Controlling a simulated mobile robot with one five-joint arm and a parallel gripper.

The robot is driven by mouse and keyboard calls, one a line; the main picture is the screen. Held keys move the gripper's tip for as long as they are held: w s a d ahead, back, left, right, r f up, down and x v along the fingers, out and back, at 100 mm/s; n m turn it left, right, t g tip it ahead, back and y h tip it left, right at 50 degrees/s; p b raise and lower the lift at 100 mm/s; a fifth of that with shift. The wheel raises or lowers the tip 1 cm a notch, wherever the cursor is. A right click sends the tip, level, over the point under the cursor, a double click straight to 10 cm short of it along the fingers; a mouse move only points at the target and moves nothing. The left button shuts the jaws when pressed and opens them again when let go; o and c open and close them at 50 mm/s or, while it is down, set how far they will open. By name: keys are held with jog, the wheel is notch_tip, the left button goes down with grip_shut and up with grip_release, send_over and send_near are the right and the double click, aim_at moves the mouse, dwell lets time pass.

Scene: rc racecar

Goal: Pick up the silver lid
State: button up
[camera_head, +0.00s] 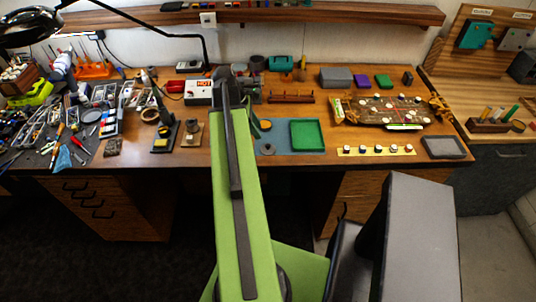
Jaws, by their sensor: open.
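I cannot pick out a silver lid with certainty. A small grey round piece (267,149) lies on the blue mat (301,149), just right of my green arm. It is too small to tell whether it is the lid. My arm reaches from the bottom centre up over the bench, and its dark far end is against the clutter at the back. I cannot make out my gripper's fingers there. Part of the bench behind the arm is hidden.
A green tray (308,135) sits on the blue mat. A grey tray (444,147) lies at the bench's right front. A white-and-red HOT box (198,92) stands left of my arm. Tools crowd the left end. A yellow strip (376,150) carries several small pieces.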

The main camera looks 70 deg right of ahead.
aim_at(267, 145)
jog(key=b+x, duration=0.2)
jog(key=x, duration=0.2)
jog(key=shift+w, duration=0.1)
jog(key=b+x, duration=0.5)
jog(key=shift+s+a+f, duration=0.15)
jog(key=shift+s, duration=0.15)
jog(key=shift+r, duration=0.2)
grip_shut()
